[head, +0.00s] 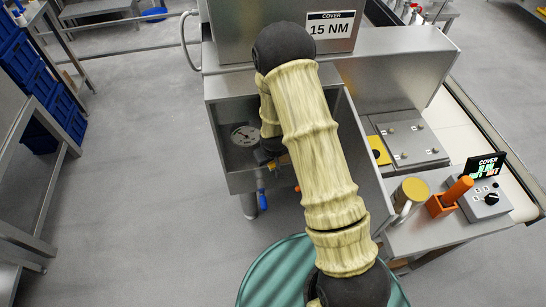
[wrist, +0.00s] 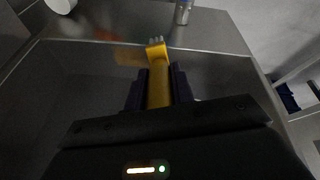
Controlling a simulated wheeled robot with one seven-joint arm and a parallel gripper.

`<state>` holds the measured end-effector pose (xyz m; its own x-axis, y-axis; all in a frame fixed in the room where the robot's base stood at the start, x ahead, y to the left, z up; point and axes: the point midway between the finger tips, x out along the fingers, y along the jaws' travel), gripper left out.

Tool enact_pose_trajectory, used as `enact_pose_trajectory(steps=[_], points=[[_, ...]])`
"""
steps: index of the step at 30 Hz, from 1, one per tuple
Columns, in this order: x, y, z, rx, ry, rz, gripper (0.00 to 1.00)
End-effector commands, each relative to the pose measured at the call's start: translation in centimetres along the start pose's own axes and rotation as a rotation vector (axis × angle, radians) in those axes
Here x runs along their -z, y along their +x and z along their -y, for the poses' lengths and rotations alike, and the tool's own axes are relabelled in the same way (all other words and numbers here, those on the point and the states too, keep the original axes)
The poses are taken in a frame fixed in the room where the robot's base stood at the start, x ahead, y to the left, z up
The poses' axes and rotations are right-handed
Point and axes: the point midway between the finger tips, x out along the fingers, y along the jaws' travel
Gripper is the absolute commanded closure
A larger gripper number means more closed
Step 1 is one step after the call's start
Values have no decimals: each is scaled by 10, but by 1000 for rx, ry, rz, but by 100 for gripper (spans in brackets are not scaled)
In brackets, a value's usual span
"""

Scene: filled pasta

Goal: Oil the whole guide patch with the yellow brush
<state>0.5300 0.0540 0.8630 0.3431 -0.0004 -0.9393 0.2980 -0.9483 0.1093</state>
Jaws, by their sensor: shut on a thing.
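The yellow brush (wrist: 158,75) is held between the two dark fingers of my gripper (wrist: 158,92) in the wrist view. Its pale bristle tip points away from me, over a grey metal surface. A faint brownish-orange patch (wrist: 128,57) shows on the metal just left of the brush head. I cannot tell whether it is the guide patch, oil or a reflection. Whether the bristles touch the metal is unclear. In the head view my arm reaches into the open metal housing (head: 225,110), and my gripper is mostly hidden there.
A round gauge (head: 245,135) sits inside the housing, left of my arm. The cover marked 15 NM (head: 331,25) stands above. The floor at left is clear.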

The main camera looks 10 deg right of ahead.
Motion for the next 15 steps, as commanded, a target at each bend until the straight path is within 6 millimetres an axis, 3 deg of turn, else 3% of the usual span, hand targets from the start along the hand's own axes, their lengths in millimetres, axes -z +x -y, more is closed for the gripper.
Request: enact_pose_trajectory(steps=[8, 15], points=[[2, 1, -1, -1, 1, -1, 100], [16, 7, -6, -1, 2, -1, 100]])
